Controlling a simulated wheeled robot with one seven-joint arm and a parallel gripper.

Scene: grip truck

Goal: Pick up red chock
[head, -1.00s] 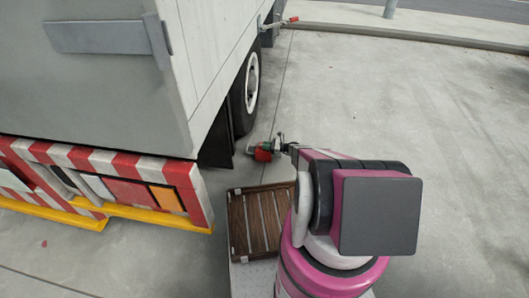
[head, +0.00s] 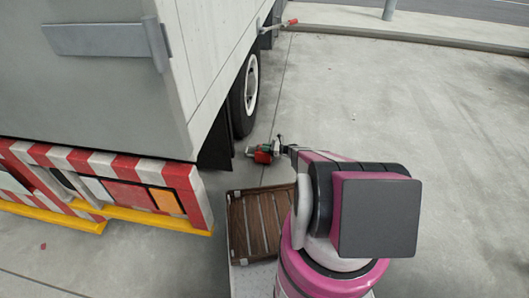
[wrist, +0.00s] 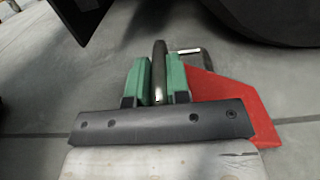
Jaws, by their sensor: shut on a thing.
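The red chock (head: 263,157) is near the truck's rear wheel, at the end of my arm in the head view. In the wrist view the red chock (wrist: 228,104) shows as a red wedge shape to the right of and behind my gripper's dark bar. My gripper (wrist: 159,80) has two green fingers closed on a dark upright handle (wrist: 159,62) that appears to belong to the chock. In the head view my gripper (head: 278,148) is small and partly blurred. Whether the chock touches the ground is hard to tell.
The truck's wheel (head: 245,92) and dark mud flap (head: 216,142) are just left of the chock. The striped bumper (head: 130,190) is at lower left. A brown slatted wooden crate (head: 235,232) is in front of my body. Open concrete lies to the right.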

